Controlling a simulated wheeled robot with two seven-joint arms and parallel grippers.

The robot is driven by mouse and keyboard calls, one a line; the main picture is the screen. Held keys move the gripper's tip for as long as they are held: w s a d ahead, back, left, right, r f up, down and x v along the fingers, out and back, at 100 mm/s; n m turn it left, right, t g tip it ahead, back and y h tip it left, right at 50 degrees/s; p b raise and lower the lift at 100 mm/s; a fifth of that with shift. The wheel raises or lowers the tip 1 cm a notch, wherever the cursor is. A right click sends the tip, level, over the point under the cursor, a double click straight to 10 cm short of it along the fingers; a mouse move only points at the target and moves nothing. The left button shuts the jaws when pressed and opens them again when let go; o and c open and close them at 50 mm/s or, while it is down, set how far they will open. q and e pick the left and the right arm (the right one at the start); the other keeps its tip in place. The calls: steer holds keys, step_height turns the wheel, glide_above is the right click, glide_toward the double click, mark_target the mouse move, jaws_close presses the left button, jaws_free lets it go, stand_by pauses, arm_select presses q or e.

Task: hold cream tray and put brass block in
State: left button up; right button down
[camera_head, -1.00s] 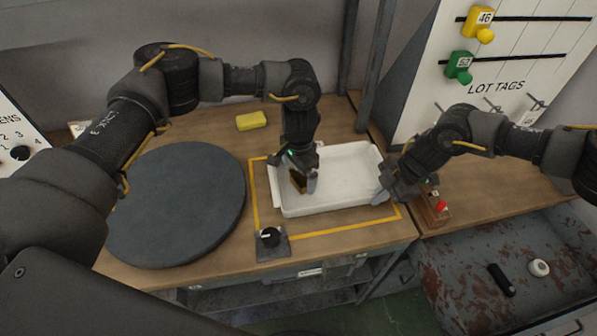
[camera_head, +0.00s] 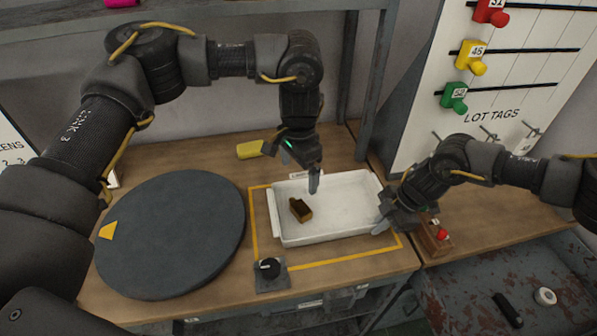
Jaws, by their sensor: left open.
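The cream tray (camera_head: 345,218) sits on the wooden bench, within a yellow outline. The brass block (camera_head: 300,211) lies inside the tray, towards its left end, and looks dark brown with a golden side. My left gripper (camera_head: 301,182) is open and empty above the tray's back left part, apart from the block. My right gripper (camera_head: 380,222) is at the tray's right end, with a finger by the right wall. Its other finger is hidden, so I cannot tell how far it is closed.
A dark round turntable (camera_head: 170,240) with a yellow mark lies left of the tray. A black knob (camera_head: 269,268) is in front of it. A small box with a red button (camera_head: 441,235) stands close right of my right gripper.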

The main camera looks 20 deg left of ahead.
steer(key=c, duration=1.6)
jaws_free()
steer(key=shift+o, duration=0.2)
steer(key=shift+r, duration=0.1)
